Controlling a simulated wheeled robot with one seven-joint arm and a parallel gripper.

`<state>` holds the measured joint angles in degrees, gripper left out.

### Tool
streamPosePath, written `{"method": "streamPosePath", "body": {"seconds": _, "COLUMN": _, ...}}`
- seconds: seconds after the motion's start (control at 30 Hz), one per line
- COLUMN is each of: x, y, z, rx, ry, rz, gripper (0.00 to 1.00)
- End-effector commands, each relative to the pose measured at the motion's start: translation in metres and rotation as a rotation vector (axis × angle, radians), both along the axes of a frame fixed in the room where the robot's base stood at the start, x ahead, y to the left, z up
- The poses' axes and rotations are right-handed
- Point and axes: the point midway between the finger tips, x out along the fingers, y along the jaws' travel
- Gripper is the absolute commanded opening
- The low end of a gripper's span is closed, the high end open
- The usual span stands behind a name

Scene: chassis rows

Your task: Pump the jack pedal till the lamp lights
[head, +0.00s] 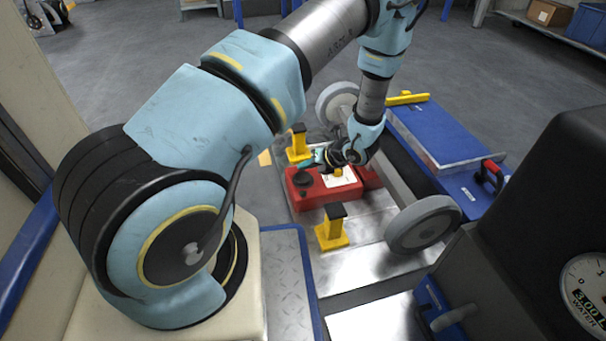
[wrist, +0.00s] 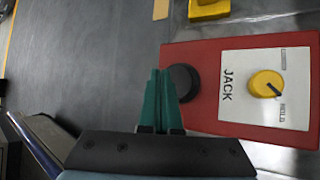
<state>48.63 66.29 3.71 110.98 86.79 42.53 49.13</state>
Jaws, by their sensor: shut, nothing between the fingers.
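The red jack box (head: 318,196) sits low among metal plates in the head view. Its round black pedal (head: 302,180) is at its left end and shows in the wrist view (wrist: 184,82). A white JACK panel (wrist: 264,90) carries a yellow knob (wrist: 266,84), its dark mark pointing toward the HOLD side. My gripper (head: 303,165) has teal fingers, pressed together and empty. In the wrist view the fingertips (wrist: 160,74) lie just left of the pedal, one overlapping its edge; I cannot tell whether they touch. I see no lit lamp.
Yellow stands with black tops rise behind (head: 298,143) and in front (head: 333,228) of the box. Grey wheels (head: 423,224) and a blue bed (head: 440,130) are to the right. A dark housing with a water gauge (head: 585,290) fills the right foreground.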

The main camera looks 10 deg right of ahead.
Motion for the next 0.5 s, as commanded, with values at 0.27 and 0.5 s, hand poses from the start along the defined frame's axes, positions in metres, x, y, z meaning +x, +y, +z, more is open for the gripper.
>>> {"method": "streamPosePath", "body": {"seconds": 0.27, "x": 0.0, "y": 0.0, "z": 0.032, "rx": 0.0, "ry": -0.001, "rz": -0.001, "gripper": 0.0}}
{"method": "streamPosePath", "body": {"seconds": 0.5, "x": 0.0, "y": 0.0, "z": 0.035, "rx": 0.0, "ry": 0.0, "rz": 0.0, "gripper": 0.0}}
